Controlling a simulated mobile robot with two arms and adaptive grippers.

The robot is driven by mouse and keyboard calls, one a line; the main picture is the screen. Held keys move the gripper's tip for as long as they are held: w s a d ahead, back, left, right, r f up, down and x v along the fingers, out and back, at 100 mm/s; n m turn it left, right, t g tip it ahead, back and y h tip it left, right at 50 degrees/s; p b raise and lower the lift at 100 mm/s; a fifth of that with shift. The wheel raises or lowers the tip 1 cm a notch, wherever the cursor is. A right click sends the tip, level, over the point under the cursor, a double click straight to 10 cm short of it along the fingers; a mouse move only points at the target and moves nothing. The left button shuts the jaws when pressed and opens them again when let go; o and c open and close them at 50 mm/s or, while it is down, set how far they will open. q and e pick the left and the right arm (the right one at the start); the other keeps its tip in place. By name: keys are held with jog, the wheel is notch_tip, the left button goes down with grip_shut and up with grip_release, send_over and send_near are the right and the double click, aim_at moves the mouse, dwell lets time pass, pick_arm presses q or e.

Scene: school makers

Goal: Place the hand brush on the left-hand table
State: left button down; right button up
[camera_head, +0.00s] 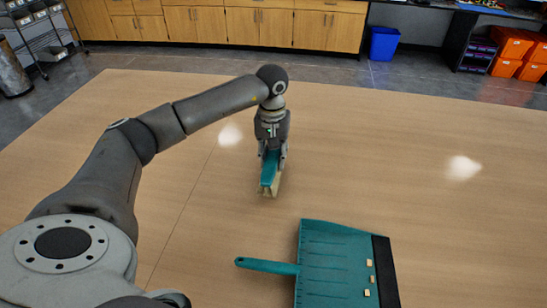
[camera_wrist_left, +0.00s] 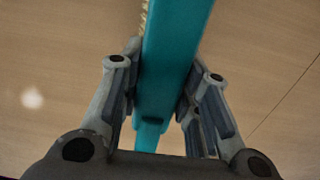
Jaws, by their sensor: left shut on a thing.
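The teal hand brush (camera_head: 268,175) with pale bristles is in my left gripper (camera_head: 272,155), over the left part of the wooden table near its seam. In the left wrist view the teal brush body (camera_wrist_left: 175,50) runs between the two fingers of the left gripper (camera_wrist_left: 160,95), which press on it from both sides. The bristles show along its left edge there. Whether the brush touches the tabletop I cannot tell. The wooden table (camera_head: 400,130) fills most of the head view, with a thin seam running down its left part. My right gripper is not in view.
A teal dustpan (camera_head: 335,262) lies on the table at the front, its handle pointing left, with several small pale blocks on it. The tabletop around the brush is clear. Wooden cabinets (camera_head: 230,25), a blue bin (camera_head: 383,43) and orange crates (camera_head: 512,48) stand beyond the table.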

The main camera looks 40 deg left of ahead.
pick_arm(q)
jog(key=shift+f, duration=1.15)
jog(key=shift+s+d+f+b, duration=0.15)
jog(key=shift+s+f+b, duration=0.1)
jog(key=shift+f+b, duration=0.2)
jog(key=c, duration=1.5)
grip_release()
jog(key=o, duration=0.4)
jog(key=shift+w+f, duration=0.15)
jog(key=shift+w, duration=0.05)
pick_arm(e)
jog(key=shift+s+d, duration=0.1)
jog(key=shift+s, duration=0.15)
pick_arm(q)
jog(key=shift+r, duration=0.2)
